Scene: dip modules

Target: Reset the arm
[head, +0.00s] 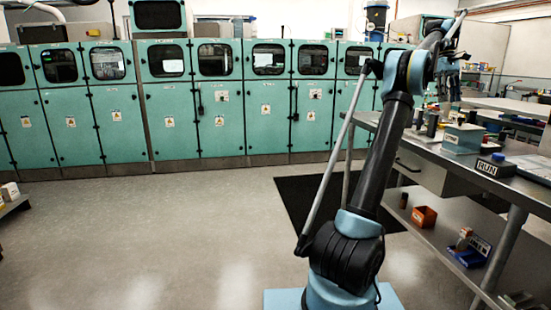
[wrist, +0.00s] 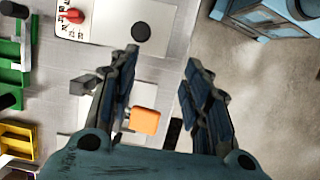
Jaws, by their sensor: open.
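My gripper (wrist: 161,65) is open in the wrist view, its two dark fingers apart with nothing held between them. It hangs over the edge of a workbench, with the bench surface under the left finger and grey floor under the right. In the head view my blue and black arm rises from its base and reaches up toward the upper right. The gripper itself is hard to make out there, behind the arm's upper links.
A metal workbench (head: 470,165) with a lower shelf stands at the right, bearing a RUN box (head: 495,166) and a green box (head: 463,138). An orange bin (head: 424,217) is on the shelf. Green cabinets (head: 220,120) line the back.

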